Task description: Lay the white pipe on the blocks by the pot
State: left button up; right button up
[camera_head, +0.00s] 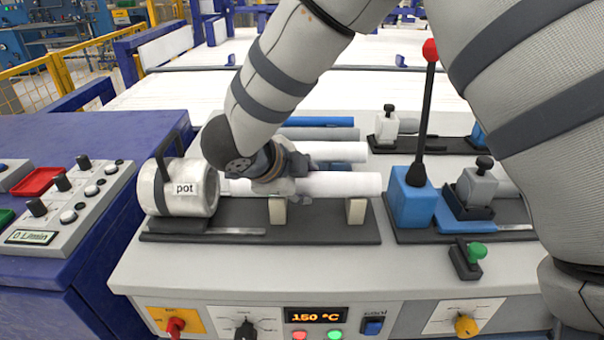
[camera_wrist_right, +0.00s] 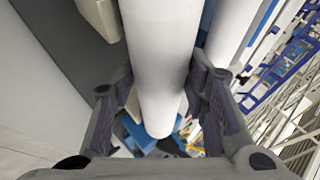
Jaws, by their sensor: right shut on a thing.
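The white pipe (camera_head: 340,185) lies level along the two cream blocks, the left block (camera_head: 277,210) and the right block (camera_head: 356,211). I cannot tell if it touches them. Its left end is by the mouth of the pot (camera_head: 190,188), a pale cylinder labelled "pot". My right gripper (camera_head: 268,172) is shut on the pipe left of its middle and hides part of it. In the right wrist view the pipe (camera_wrist_right: 165,50) runs between the fingers of this gripper (camera_wrist_right: 161,85). My left gripper is not in view.
Other pipes, white, grey and blue (camera_head: 318,122), lie behind. A blue box with a red-knobbed lever (camera_head: 413,202) stands to the right of the dark base plate (camera_head: 325,232). A control panel (camera_head: 65,200) is at the left. A heater display reads 150 °C.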

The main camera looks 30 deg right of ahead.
jog(key=o, duration=1.3)
jog(key=shift+o, duration=0.2)
jog(key=shift+r, duration=0.1)
